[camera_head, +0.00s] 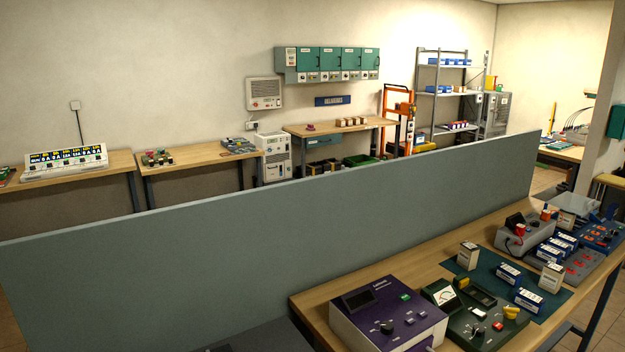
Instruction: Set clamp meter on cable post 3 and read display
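I cannot make out a clamp meter or a numbered cable post for certain. On a wooden table at the far right (572,153), thin dark cables (576,127) curve up near the wall. The items there are too small to name. Neither of my grippers is in view, so I see nothing held.
A long grey-green partition (270,228) crosses the room. A near workbench (316,305) holds a purple instrument (375,318), a green meter unit (490,318) and boxed cells on a dark mat (490,262). Benches, an orange lift (387,100) and shelving (421,85) stand behind.

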